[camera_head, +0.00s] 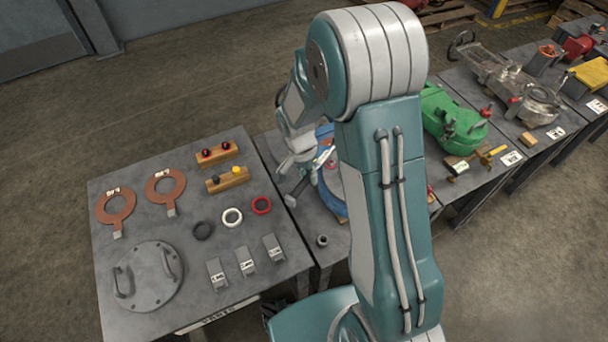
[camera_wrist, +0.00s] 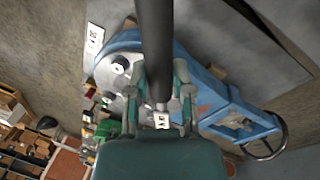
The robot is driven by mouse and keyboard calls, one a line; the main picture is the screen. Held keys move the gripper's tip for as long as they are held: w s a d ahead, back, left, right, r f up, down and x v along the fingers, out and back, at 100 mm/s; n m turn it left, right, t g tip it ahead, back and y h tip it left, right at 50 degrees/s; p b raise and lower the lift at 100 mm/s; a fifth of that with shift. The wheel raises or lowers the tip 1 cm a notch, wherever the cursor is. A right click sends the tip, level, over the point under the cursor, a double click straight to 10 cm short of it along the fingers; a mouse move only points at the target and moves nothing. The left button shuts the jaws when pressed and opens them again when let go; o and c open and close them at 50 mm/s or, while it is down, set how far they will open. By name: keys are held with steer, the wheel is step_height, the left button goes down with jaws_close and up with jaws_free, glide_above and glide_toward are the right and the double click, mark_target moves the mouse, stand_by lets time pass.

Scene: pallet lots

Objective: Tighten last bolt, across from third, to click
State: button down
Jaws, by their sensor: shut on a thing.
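In the wrist view a blue valve body (camera_wrist: 215,98) with a grey flange lies below my gripper, and a handwheel (camera_wrist: 268,142) is at its right end. Bolt heads (camera_wrist: 120,66) show on the left of the flange. My gripper (camera_wrist: 160,92) is shut on a dark bar-shaped tool (camera_wrist: 154,40) that runs up out of the picture. The tool's lower end is over the flange; whether it sits on a bolt is hidden. In the head view the blue valve (camera_head: 328,190) is mostly behind my arm, with my gripper (camera_head: 296,178) at its left side.
The left table holds copper-coloured gaskets (camera_head: 164,188), a round cover plate with handles (camera_head: 148,275), seal rings (camera_head: 232,217), tagged grey blocks (camera_head: 244,261) and wooden blocks (camera_head: 227,180). A small dark ring-like part (camera_head: 322,240) lies near the valve. A green machine (camera_head: 450,118) stands right.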

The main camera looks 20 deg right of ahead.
steer(key=shift+d, duration=0.3)
step_height(320, 180, down, 6)
steer(key=a, duration=0.2)
steer(key=shift+a, duration=0.25)
stand_by(1.0)
steer(key=shift+d, duration=0.4)
stand_by(0.7)
steer(key=shift+f, duration=1.25)
